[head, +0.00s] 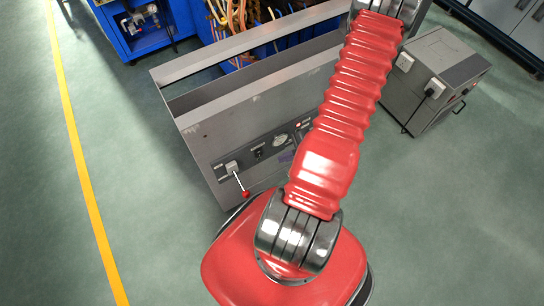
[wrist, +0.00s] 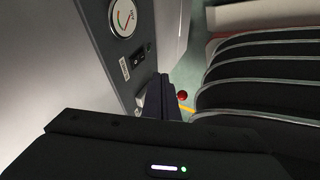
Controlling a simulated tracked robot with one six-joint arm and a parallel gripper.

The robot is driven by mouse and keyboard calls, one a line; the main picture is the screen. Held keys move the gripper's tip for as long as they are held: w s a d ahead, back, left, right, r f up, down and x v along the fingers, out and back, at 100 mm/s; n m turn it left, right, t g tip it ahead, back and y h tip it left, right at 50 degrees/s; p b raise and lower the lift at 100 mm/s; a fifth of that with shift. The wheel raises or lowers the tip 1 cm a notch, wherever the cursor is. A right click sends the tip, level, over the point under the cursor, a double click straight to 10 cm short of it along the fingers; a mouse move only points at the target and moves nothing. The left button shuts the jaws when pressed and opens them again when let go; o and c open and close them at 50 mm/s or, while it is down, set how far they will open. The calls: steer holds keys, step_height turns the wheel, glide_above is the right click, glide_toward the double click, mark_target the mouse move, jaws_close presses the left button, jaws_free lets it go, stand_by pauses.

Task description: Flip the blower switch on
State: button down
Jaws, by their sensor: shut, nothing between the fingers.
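The control panel is on the front of a grey metal cabinet (head: 205,122) in the head view. It carries a lever with a red knob (head: 245,193), which hangs down and outward from a pale base. A small dark knob or switch (head: 258,153) sits right of it, then a round gauge (head: 280,140). In the wrist view my gripper (wrist: 161,84) is shut and empty, close beside the panel. The lever's red knob (wrist: 182,96) shows just right of the fingers, and the gauge (wrist: 124,17) is upper left.
My red arm covers the panel's right part in the head view. A grey box (head: 440,80) with a handle stands at the right. Blue equipment (head: 150,20) and orange hoses (head: 232,15) are behind the cabinet. The green floor (head: 140,190) at left is clear.

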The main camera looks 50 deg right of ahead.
mark_target(259, 153)
steer(key=w+a+f, duration=0.1)
steer(key=w+f, duration=0.7)
steer(key=w, duration=0.1)
steer(key=shift+f, duration=0.3)
stand_by(0.3)
